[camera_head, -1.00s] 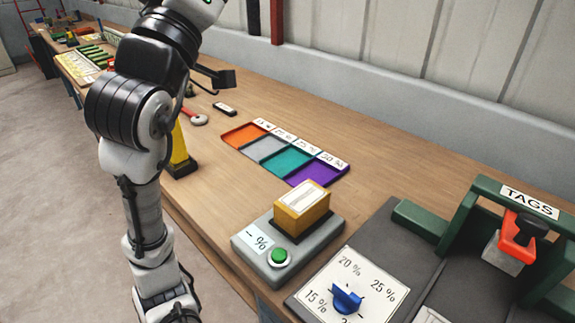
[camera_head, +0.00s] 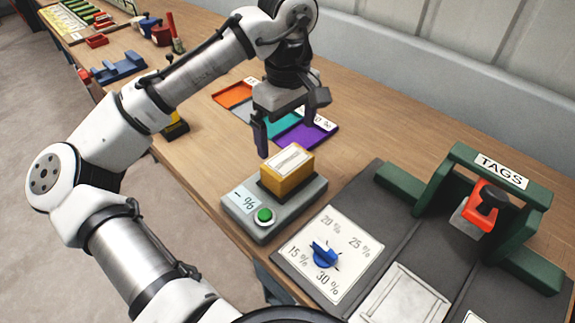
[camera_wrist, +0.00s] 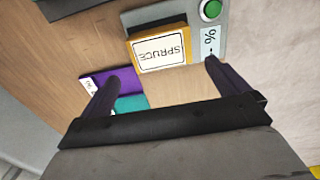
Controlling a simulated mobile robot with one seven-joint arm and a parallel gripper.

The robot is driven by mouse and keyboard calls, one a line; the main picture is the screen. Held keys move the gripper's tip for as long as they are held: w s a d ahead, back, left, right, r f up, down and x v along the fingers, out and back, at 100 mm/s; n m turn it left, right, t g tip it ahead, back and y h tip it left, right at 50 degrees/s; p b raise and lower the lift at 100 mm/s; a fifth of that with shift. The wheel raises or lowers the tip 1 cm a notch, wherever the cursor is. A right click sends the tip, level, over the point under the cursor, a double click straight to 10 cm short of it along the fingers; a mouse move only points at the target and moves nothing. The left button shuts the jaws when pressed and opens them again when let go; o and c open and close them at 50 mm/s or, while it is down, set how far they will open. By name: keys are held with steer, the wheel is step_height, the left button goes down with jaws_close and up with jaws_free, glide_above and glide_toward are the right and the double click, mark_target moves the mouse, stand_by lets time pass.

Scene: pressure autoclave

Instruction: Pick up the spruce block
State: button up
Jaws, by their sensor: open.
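The spruce block (camera_head: 287,170) is yellow-brown with a white label on top. It sits on the grey meter (camera_head: 268,217) that has a green button and a "– %" display. The wrist view shows the block (camera_wrist: 161,53) with its label reading SPRUCE, upside down. My gripper (camera_head: 284,145) is open and empty, above the bench and behind the block in the head view. In the wrist view the two dark fingers (camera_wrist: 158,78) are spread, with the block ahead of them and not between them.
Orange, grey, teal and purple trays (camera_head: 300,135) lie behind my gripper. A dial panel (camera_head: 328,254) with a blue knob stands right of the meter. A green TAGS frame (camera_head: 487,190) with a red-handled stamp stands at the right. A blue holder (camera_head: 118,69) is at the left.

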mark_target(288, 161)
step_height(288, 161, down, 10)
steer(key=shift+s+r+p, duration=0.15)
steer(key=shift+r+p, duration=0.05)
steer(key=shift+p, duration=0.55)
steer(key=c, duration=0.8)
steer(key=shift+r, duration=0.1)
